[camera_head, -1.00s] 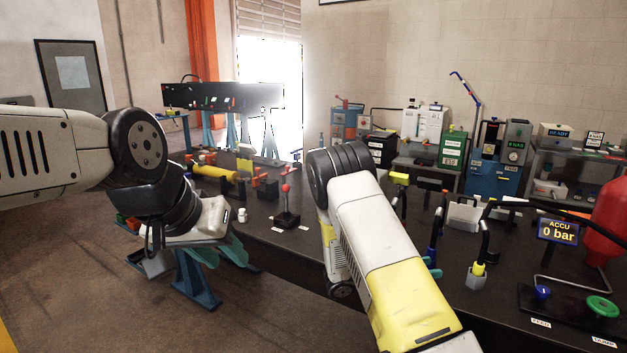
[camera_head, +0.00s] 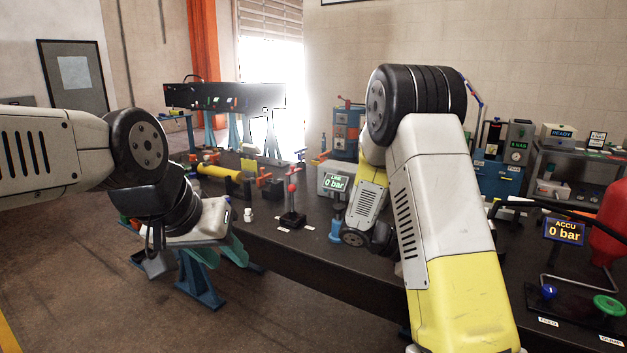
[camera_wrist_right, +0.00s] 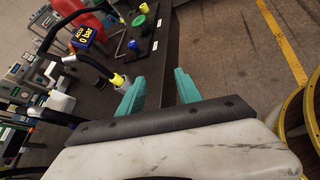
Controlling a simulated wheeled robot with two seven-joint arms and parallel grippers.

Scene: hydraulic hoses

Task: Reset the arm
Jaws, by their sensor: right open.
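My left gripper (camera_head: 225,252) hangs below my left wrist at the left of the head view, by the front left edge of the dark bench (camera_head: 320,272). Its teal fingers partly overlap, so its opening is unclear. My right arm (camera_head: 440,200) stands raised and bent over the middle and right of the bench, and its gripper is not visible in the head view. In the right wrist view my right gripper (camera_wrist_right: 158,88) is open and empty. Its two teal fingers are apart, near the bench edge with floor beyond.
The bench holds a red-knobbed lever (camera_head: 292,200), a LINE 0 bar display (camera_head: 335,183), an ACCU 0 bar display (camera_head: 564,231), a green handwheel (camera_head: 608,305), a blue knob (camera_head: 548,291) and a red tank (camera_head: 608,225). Open floor (camera_head: 90,290) lies at the left front.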

